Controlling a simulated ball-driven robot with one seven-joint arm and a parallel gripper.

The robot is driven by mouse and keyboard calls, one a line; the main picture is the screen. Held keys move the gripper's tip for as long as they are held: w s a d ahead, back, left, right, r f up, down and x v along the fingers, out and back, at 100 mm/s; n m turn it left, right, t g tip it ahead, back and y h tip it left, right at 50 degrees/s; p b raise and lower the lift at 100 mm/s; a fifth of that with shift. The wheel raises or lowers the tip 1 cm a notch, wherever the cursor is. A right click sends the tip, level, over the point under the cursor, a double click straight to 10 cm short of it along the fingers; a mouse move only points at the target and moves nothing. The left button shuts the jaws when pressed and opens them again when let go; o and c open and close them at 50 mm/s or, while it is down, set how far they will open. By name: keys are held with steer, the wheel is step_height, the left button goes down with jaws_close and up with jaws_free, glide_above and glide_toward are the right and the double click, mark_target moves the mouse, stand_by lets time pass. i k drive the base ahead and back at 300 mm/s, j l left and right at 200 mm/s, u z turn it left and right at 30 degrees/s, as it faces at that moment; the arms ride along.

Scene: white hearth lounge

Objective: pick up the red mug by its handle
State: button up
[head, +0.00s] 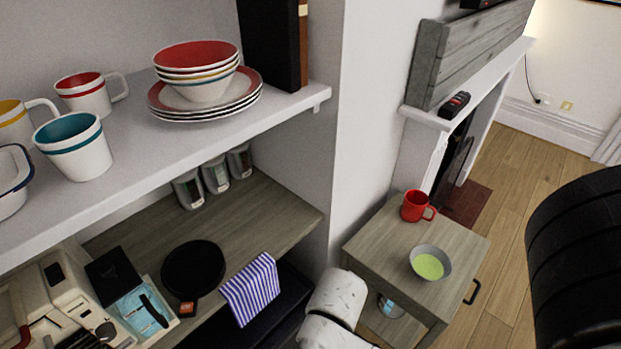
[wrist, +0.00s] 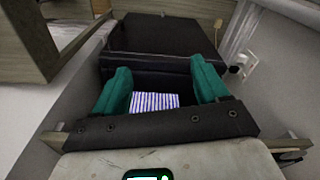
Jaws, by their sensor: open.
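The red mug (head: 414,207) stands upright on a small grey-wood side table (head: 385,235) in the head view. Its handle points to the right of the picture. I do not make out the mug in the wrist view. My gripper (wrist: 161,82) shows in the wrist view with its two teal fingers spread wide apart and nothing held. A blue-and-white striped cloth (wrist: 155,101) shows between and beyond the fingers. In the head view, white parts of my arm are at the bottom centre, left of the table; the fingers are out of view there.
A bowl with green contents (head: 430,264) stands on the table near the mug. A shelf unit at left holds white mugs, one red-rimmed (head: 84,94), and stacked bowls (head: 197,70). A black pan (head: 193,268) lies below. Open wood floor (head: 520,190) lies beyond the table.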

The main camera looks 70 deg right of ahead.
mark_target(414, 203)
steer(key=k+z, duration=0.25)
steer(key=k+l+z, duration=0.15)
steer(key=z, duration=1.25)
steer(key=k+j+z, duration=0.2)
steer(key=k+j, duration=0.05)
